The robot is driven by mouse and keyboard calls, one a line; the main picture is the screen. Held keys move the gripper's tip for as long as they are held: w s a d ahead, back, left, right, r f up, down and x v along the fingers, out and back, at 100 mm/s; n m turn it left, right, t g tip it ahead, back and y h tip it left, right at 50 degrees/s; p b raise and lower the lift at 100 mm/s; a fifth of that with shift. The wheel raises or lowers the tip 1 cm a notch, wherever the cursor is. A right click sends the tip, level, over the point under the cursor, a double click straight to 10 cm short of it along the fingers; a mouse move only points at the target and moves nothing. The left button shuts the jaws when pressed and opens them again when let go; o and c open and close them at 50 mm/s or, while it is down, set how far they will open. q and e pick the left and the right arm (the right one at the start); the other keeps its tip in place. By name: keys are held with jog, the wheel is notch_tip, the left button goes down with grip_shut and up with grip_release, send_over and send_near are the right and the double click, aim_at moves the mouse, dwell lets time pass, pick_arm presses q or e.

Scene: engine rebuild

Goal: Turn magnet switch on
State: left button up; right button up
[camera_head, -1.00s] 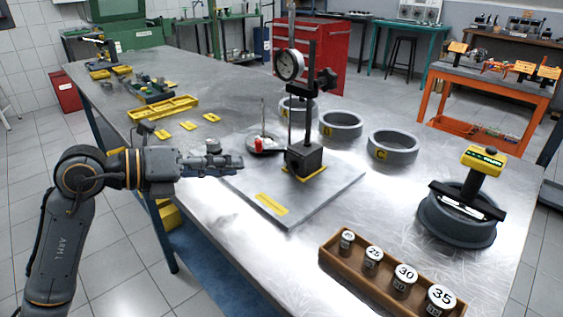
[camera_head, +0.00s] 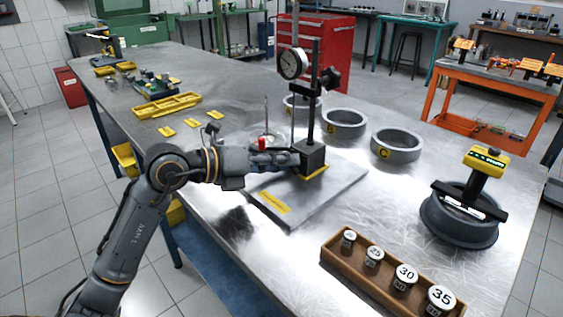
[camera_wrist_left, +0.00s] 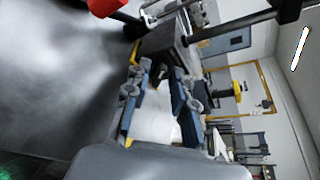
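The dial indicator stand has a dark block-shaped magnetic base (camera_head: 311,156) on the grey plate (camera_head: 330,197), with an upright post and a round dial gauge (camera_head: 292,64). My left gripper (camera_head: 288,158) is at the left side of this base, pointing at it. In the left wrist view the base (camera_wrist_left: 163,42) lies just ahead of the fingertips. The two fingers of my left gripper (camera_wrist_left: 160,78) are apart, and no held object shows between them. Whether a fingertip touches the base cannot be told. The magnet switch itself cannot be made out. My right gripper is not in view.
A red-topped item (camera_head: 262,144) stands close behind my left gripper, and also shows in the wrist view (camera_wrist_left: 105,6). Grey rings (camera_head: 396,146) stand behind the plate. A wooden box (camera_head: 339,258) of labelled cylinders is at the front. The bench between is clear.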

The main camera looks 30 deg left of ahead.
pick_arm(q)
grip_shut()
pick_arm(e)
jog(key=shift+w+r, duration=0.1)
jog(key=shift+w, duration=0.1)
